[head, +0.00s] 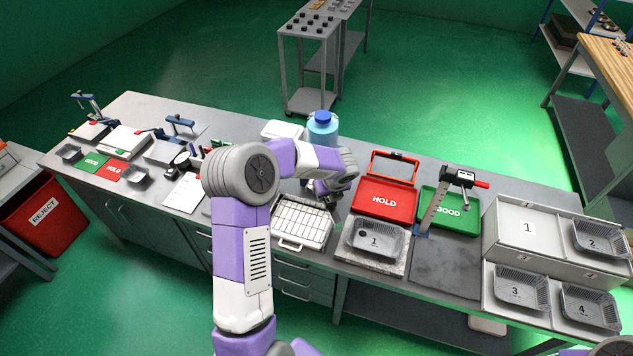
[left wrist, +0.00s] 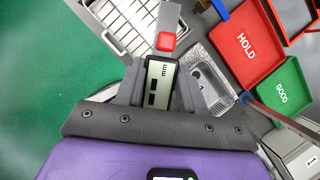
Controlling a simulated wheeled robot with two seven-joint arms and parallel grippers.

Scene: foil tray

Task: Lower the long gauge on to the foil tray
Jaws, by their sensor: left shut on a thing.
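My left gripper (head: 328,190) is above the bench, to the left of the foil tray. The foil tray (head: 372,241), marked 1, lies on a pale slab. It also shows in the left wrist view (left wrist: 212,88), right of the fingers and apart from the gauge. My right gripper is not in view.
A white slotted rack (head: 288,243) stands left of the slab. Behind the tray is the red HOLD tray (head: 373,209); right of that is the green GOOD tray (head: 462,219), with an upright caliper-like tool (head: 437,207) beside it. Grey bins (head: 512,252) fill the right end.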

